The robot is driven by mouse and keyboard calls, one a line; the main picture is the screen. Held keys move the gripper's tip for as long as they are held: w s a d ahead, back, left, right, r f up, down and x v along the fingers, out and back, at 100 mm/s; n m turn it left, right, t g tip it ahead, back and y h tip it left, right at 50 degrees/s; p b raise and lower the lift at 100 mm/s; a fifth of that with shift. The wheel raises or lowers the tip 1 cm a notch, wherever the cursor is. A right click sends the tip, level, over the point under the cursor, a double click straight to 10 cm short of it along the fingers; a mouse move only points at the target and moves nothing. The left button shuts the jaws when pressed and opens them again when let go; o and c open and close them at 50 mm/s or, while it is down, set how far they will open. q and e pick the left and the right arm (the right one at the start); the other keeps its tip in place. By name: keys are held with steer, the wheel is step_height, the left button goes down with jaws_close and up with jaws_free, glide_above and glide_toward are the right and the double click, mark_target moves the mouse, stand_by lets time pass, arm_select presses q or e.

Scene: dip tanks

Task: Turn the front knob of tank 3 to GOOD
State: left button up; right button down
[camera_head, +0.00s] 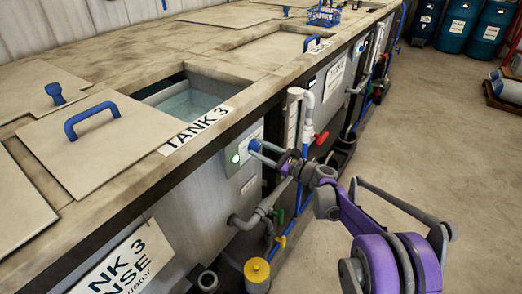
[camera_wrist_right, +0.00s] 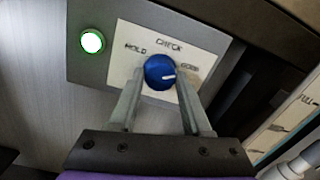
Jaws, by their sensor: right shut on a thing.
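Tank 3 (camera_head: 190,195) has a label on its top edge and a grey control panel (camera_head: 245,165) on its front. The blue front knob (camera_wrist_right: 159,71) sits on a white plate (camera_wrist_right: 122,62) marked HOLD, CHECK and GOOD. In the head view this gripper (camera_head: 258,149) reaches the panel from the right and partly hides the knob. My left gripper is not in view.
A lit green lamp (camera_wrist_right: 92,41) is left of the knob. Grey pipes (camera_head: 250,217), a red-handled valve (camera_head: 321,137) and a yellow-topped canister (camera_head: 257,271) stand close to the arm. The floor (camera_head: 445,130) at right is mostly clear.

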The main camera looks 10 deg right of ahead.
stand_by(0.3)
steer(key=shift+c, duration=1.8)
jaws_free()
steer(key=v, duration=1.1)
